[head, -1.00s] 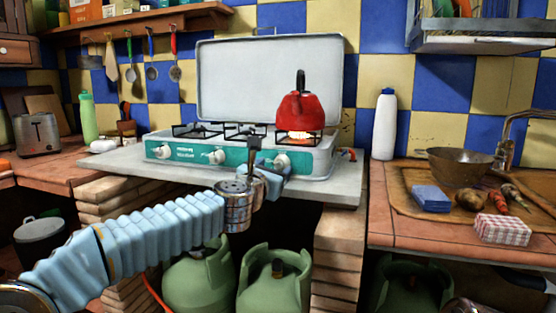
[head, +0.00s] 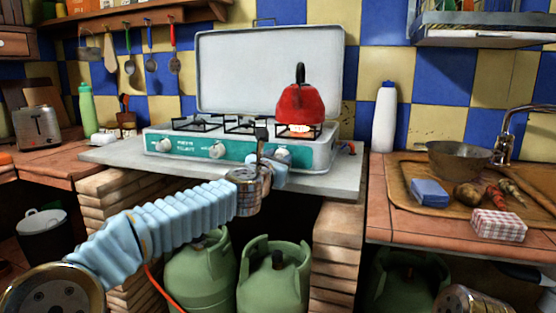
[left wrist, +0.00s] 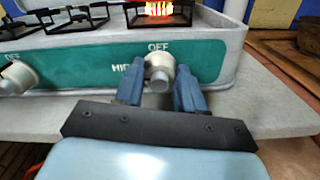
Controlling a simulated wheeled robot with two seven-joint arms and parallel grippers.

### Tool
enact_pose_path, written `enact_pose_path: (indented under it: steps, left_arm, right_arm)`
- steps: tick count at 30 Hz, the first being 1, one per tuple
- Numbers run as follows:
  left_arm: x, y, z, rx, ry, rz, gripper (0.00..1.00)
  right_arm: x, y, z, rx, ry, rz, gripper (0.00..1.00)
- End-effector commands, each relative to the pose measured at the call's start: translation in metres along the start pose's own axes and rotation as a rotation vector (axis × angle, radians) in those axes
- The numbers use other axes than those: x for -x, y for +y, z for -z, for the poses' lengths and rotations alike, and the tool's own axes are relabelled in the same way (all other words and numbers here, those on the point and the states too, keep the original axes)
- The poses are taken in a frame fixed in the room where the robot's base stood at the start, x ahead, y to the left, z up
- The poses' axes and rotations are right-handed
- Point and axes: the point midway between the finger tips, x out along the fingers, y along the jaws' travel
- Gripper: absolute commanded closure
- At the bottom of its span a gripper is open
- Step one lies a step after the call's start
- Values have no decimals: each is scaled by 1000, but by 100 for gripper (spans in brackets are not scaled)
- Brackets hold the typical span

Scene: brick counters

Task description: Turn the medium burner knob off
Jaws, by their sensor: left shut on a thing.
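The stove's teal front panel (head: 190,151) carries three pale knobs. The right knob (left wrist: 159,72), with "OFF" printed above it and a partly covered "MI" label at its left, sits between the fingers of my left gripper (left wrist: 158,92). The fingers are shut on its sides. In the head view my left gripper (head: 276,168) is at the right end of the panel and partly covers this knob. The knob's exact angle is hard to tell. The burner (left wrist: 158,9) above it glows orange under a red kettle (head: 301,104). My right gripper is not in view.
The middle knob (head: 217,151) and left knob (head: 163,146) are clear of my gripper. The stove stands on a grey slab (head: 130,160) with green gas bottles (head: 272,278) below. A white bottle (head: 385,117) and a wooden tray (head: 402,183) are on the right counter.

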Motion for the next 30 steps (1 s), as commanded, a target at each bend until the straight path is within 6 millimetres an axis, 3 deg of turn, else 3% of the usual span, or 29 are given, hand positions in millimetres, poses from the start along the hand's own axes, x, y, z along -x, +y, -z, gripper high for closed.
enact_pose_path:
  steps: [14,30]
  left_arm:
    - [0,-1,-1,-138,0,2,92]
    - [0,-3,-1,-631,0,2,92]
  right_arm:
    - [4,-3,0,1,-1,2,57]
    - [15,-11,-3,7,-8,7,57]
